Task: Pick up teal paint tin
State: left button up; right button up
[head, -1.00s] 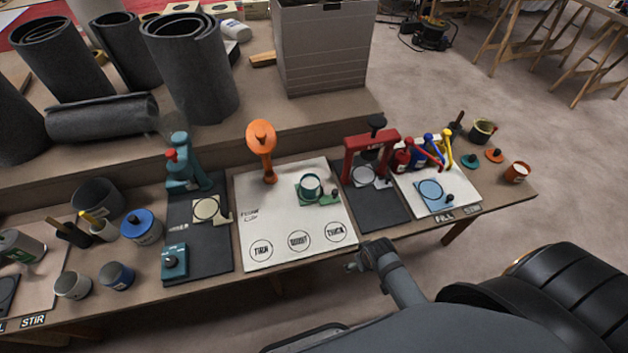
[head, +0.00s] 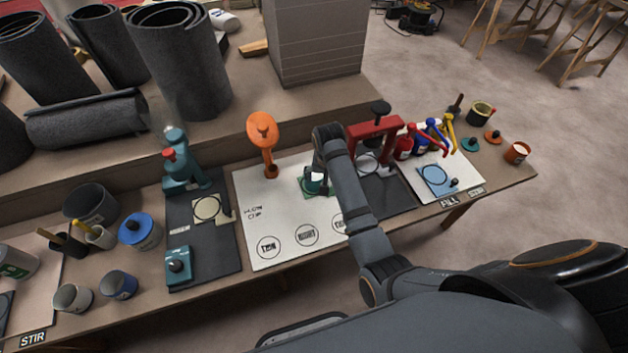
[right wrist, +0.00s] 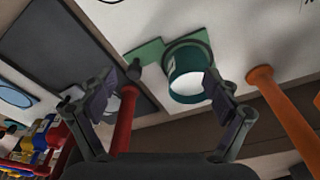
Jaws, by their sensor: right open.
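The teal paint tin (head: 312,186) stands upright on a green pad (head: 306,194) on the white board, partly hidden behind my right arm in the head view. In the right wrist view the teal tin (right wrist: 187,66) shows its pale inside and sits on the green pad (right wrist: 146,52). My right gripper (head: 318,172) is over the tin's spot. In the right wrist view my right gripper (right wrist: 168,92) is open, with the tin beyond the fingers and nearer the right one; nothing is held. My left gripper is not in view.
An orange stand (head: 264,135) rises left of the tin, and a red press (head: 374,126) stands to its right. Red, blue and yellow pump bottles (head: 421,142) are farther right. The white board's (head: 262,215) left part is clear apart from printed circles.

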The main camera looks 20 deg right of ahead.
jog(key=m, duration=0.1)
send_near(314, 178)
jog(key=f, duration=0.2)
jog(key=f+b, duration=0.1)
jog(key=f, duration=0.3)
jog(key=shift+s+f, duration=0.25)
jog(key=shift+s, duration=0.15)
jog(key=shift+r, duration=0.1)
jog(key=c, duration=1.6)
